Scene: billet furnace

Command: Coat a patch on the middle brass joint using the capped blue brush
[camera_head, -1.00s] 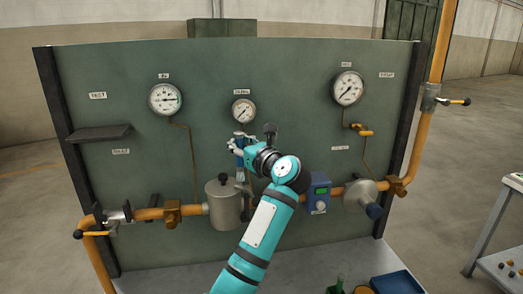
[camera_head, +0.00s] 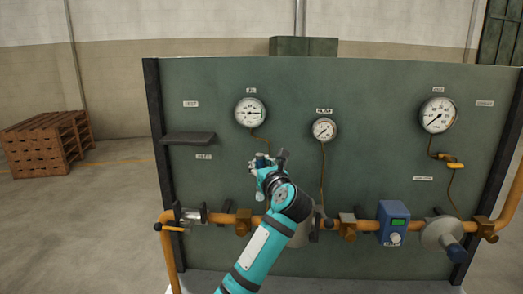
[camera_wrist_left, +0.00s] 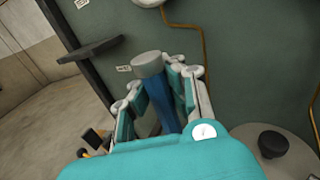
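The capped blue brush (camera_wrist_left: 160,98) is in my left gripper (camera_wrist_left: 157,88), with its round grey end up between the fingers. In the head view, the left gripper (camera_head: 263,163) is in front of the green panel, below the left gauge and above the pipe. The blue brush (camera_head: 261,160) is partly hidden there by the fingers. The middle brass joint (camera_head: 348,226) is on the orange pipe, to the right of and below the gripper and apart from it. Another brass joint (camera_head: 243,222) is further left. My right gripper is not in view.
A dark shelf (camera_head: 188,139) juts from the panel to the left of the gripper. A grey canister (camera_head: 301,235), partly behind my arm, a blue box (camera_head: 394,222) and a round grey valve body (camera_head: 441,233) stand along the pipe. Wooden pallets (camera_head: 47,143) are at far left.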

